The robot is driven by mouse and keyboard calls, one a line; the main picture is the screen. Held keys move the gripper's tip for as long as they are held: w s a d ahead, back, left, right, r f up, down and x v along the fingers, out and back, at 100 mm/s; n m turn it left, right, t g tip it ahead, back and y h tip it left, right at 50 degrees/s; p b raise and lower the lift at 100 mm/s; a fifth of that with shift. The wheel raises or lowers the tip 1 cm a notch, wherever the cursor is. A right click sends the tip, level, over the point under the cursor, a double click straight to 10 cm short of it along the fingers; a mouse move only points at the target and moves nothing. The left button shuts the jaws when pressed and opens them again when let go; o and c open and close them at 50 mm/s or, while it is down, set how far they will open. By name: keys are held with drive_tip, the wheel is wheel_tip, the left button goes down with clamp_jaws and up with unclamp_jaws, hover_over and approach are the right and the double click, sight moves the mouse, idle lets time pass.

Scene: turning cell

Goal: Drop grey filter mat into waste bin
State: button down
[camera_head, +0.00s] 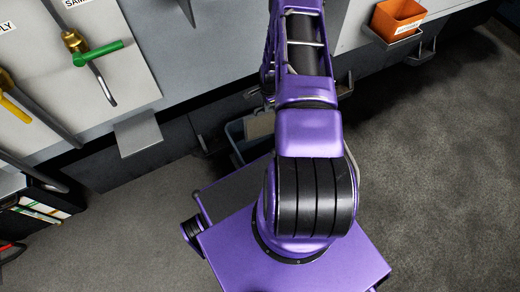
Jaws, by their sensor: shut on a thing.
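A blue bin (234,132) stands on the floor against the wall, just left of my arm and behind my base; my arm hides its right side. It may be the waste bin; I see no readable label on it. A flat grey-beige piece (260,125) shows at the bin's opening, partly behind my arm. It could be the grey filter mat, but I cannot tell, nor whether it lies in the bin or is above it. My purple arm runs up and out of the top of the picture. My gripper is not visible.
An orange container (398,18) sits on a wall bracket at upper right. A green-handled valve (97,53) and a yellow-handled one (14,108) are on the left panel. A grey ledge (138,134) juts out below. A dark shelf with binders (38,208) stands at left. Floor at right is clear.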

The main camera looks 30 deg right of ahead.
wheel_tip(320, 180, down, 4)
drive_tip(key=shift+f+b, duration=0.1)
drive_tip(key=shift+b, duration=0.85)
drive_tip(key=c, duration=0.8)
unclamp_jaws()
drive_tip(key=shift+r, duration=0.2)
drive_tip(key=s+r+p, duration=0.2)
drive_tip(key=s+r, duration=0.1)
drive_tip(key=r, duration=1.3)
drive_tip(key=shift+s+a+r+p, duration=0.2)
drive_tip(key=shift+a+r+p, duration=0.1)
drive_tip(key=shift+r+p, duration=0.1)
